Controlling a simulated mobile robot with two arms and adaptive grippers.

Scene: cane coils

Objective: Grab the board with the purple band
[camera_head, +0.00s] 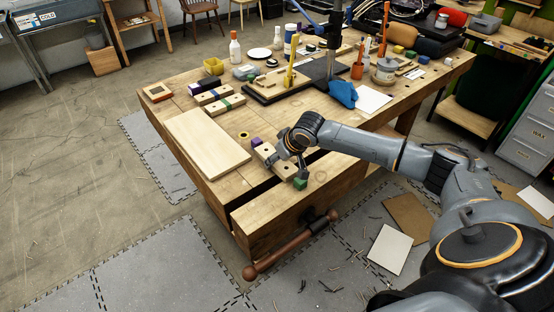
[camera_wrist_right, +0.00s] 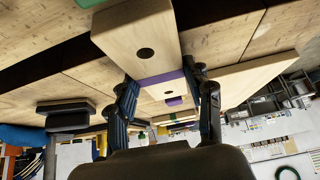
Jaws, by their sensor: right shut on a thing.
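The board with the purple band (camera_head: 265,152) is a pale wooden bar with a dark hole near each end, at the near edge of the workbench. My right gripper (camera_head: 288,158) is shut on it around its middle. In the right wrist view my right gripper (camera_wrist_right: 165,84) has a finger on each side of the board (camera_wrist_right: 143,38), and the purple band shows between them. In the head view the gripper hides the band. I cannot tell whether the board touches the bench top. My left gripper is not in view.
A green block (camera_head: 300,183) and a purple block (camera_head: 256,142) sit by the board's ends. A wide pale plank (camera_head: 207,143) lies to its left on the workbench (camera_head: 350,140). Two other banded boards (camera_head: 226,105) lie behind. A blue cloth (camera_head: 342,94) lies farther right.

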